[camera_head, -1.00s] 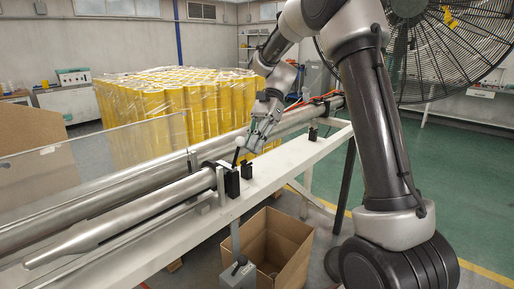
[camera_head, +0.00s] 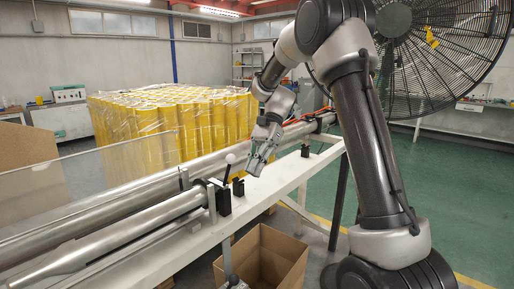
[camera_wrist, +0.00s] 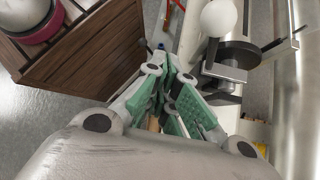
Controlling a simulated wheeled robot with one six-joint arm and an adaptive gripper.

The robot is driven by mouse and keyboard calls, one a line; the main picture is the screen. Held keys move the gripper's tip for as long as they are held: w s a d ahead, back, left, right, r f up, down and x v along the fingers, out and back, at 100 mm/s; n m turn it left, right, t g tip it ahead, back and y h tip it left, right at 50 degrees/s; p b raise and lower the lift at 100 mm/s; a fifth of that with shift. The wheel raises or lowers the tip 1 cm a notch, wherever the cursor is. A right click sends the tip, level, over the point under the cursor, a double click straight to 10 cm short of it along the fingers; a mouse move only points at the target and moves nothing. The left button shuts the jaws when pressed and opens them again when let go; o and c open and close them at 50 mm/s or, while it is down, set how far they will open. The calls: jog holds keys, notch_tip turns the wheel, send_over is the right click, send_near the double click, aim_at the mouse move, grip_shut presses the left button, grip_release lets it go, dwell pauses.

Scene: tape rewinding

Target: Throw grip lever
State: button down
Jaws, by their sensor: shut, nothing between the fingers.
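The grip lever, with its white ball knob (camera_head: 230,158), rises from a black block (camera_head: 224,201) at the end of the steel shaft. It leans slightly to the right at the top. My gripper (camera_head: 256,166) is just to the right of the knob, pointing down over the white beam, with a small gap between them. In the wrist view, the white knob (camera_wrist: 218,18) is at the top, right of my green-padded fingers (camera_wrist: 170,68). The fingers are shut and empty. The lever's lower end is partly hidden in the wrist view.
Long steel shafts (camera_head: 150,218) run along the white beam (camera_head: 285,180). A clear panel (camera_head: 110,178) stands at the left. An open cardboard box (camera_head: 262,262) is on the floor below. Yellow rolls (camera_head: 190,125) stand behind, and a large fan (camera_head: 440,50) is at the right.

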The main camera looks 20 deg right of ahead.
jog(key=w+d+r, duration=0.3)
jog(key=w+r, duration=0.1)
jog(key=w, duration=0.4)
jog(key=shift+d+r, duration=0.2)
jog(key=shift+r, duration=0.05)
jog(key=shift+w, duration=0.1)
jog(key=s+d+f+n+t+h, duration=0.2)
jog(key=d+f+n, duration=0.15)
jog(key=f, duration=0.25)
jog(key=s+d+r+n+t+h, duration=0.1)
jog(key=s+d+r+n+t, duration=0.1)
jog(key=s, duration=0.8)
jog(key=s+d+r+n+t+h, duration=0.2)
jog(key=s+n+t, duration=0.1)
jog(key=s, duration=0.7)
jog(key=s+d+r+n+t+h, duration=0.1)
jog(key=s+d+r+n+t, duration=0.1)
jog(key=s, duration=0.8)
jog(key=shift+s+d+r+n+t+h, duration=0.2)
jog(key=shift+r+n+t+h, duration=0.25)
jog(key=shift+n, duration=0.6)
